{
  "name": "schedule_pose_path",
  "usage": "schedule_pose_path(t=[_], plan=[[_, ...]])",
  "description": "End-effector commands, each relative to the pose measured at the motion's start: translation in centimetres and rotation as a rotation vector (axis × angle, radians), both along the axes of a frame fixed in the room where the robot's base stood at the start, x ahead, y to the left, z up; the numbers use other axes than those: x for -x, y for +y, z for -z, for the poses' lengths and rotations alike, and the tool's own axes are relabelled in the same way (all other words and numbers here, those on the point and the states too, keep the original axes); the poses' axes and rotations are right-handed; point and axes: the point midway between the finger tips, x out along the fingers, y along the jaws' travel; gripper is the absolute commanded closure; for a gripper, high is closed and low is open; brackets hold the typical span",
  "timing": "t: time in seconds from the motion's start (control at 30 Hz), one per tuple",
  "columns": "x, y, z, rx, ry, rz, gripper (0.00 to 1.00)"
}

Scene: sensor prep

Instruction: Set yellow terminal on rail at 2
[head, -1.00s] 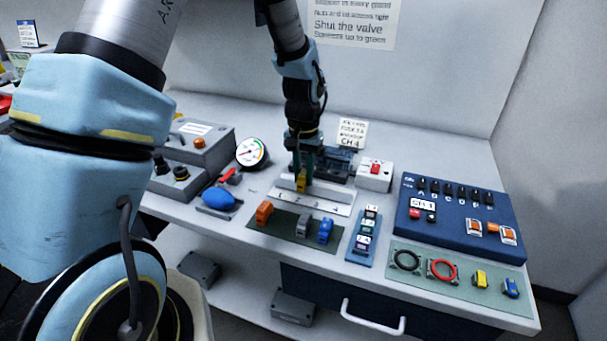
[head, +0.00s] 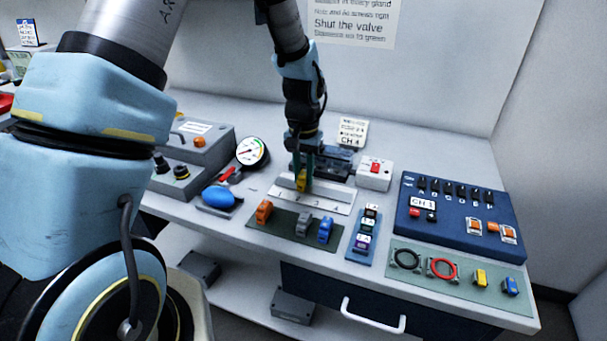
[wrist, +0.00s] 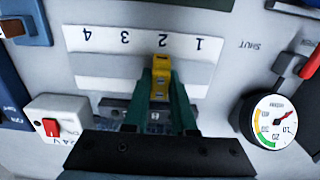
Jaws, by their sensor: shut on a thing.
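The yellow terminal (head: 301,181) is held between the green fingers of my gripper (head: 304,172), low over the rail. In the wrist view the yellow terminal (wrist: 161,78) sits between the fingertips of my gripper (wrist: 161,88), which is shut on it. The rail (wrist: 100,66) runs across a white plate (wrist: 77,40) with printed numbers 1 to 4. The terminal is lined up with the number 2, its end just beside that mark. I cannot tell whether it touches the rail.
A green mat (head: 278,226) with orange, grey and blue terminals lies in front of the plate. A gauge (head: 252,151) and blue-topped item (head: 219,197) stand left. A red-switch box (head: 374,175), label block (head: 364,235) and blue panel (head: 455,222) are to the right.

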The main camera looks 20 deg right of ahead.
Motion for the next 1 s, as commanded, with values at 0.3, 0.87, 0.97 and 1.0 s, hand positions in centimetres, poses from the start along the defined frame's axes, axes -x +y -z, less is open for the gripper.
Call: schedule_pose_path(t=[0.3, 0.87, 0.97, 1.0], plan=[[0.0, 0.0, -0.02, 0.0, 0.0, 0.0, 0.55], [-0.01, -0.01, -0.03, 0.0, 0.0, 0.0, 0.41], [-0.01, -0.01, -0.22, 0.0, 0.0, 0.0, 0.41], [-0.01, -0.01, -0.38, 0.001, -0.001, 0.0, 0.41]])
